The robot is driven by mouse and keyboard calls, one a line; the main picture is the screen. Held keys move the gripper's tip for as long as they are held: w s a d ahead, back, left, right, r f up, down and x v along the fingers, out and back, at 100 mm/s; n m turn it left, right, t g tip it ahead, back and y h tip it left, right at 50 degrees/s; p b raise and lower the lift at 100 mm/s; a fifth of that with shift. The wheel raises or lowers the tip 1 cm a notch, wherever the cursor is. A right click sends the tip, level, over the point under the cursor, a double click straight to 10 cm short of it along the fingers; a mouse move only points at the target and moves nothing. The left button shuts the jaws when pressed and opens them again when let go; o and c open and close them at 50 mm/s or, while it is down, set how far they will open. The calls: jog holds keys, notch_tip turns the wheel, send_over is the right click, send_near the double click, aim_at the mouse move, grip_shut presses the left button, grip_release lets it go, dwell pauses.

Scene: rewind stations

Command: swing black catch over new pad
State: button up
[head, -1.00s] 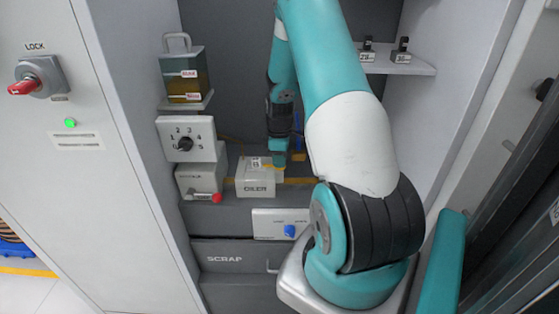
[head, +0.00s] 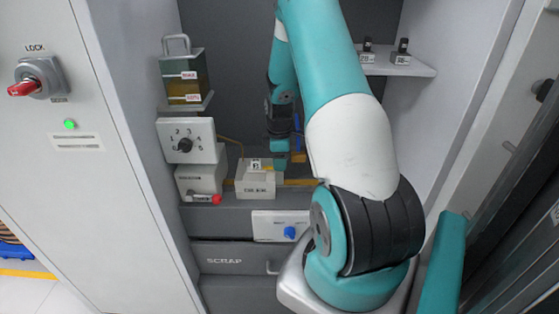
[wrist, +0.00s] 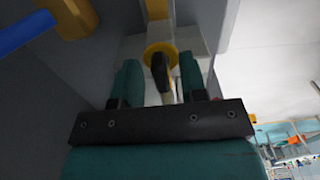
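The black catch (wrist: 158,72) shows in the wrist view, standing in front of a round yellow pad (wrist: 153,48). My gripper (wrist: 159,68) is open, with one teal finger on each side of the catch and a visible gap to each. I cannot tell how near the fingertips are to it in depth. In the head view my gripper (head: 281,164) points down at the right side of the pale oiler block (head: 255,188). The catch cannot be made out there.
A blue bar (wrist: 25,32) with an orange-brown end lies beside the gripper in the wrist view. In the head view, a dial box (head: 187,140) and a box with a red knob (head: 202,182) stand left of the oiler block. A panel with a blue knob (head: 290,231) sits below.

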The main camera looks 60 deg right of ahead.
notch_tip(320, 180, up, 12)
jog(key=b, duration=0.2)
jog(key=shift+b, duration=0.35)
dwell(0.5)
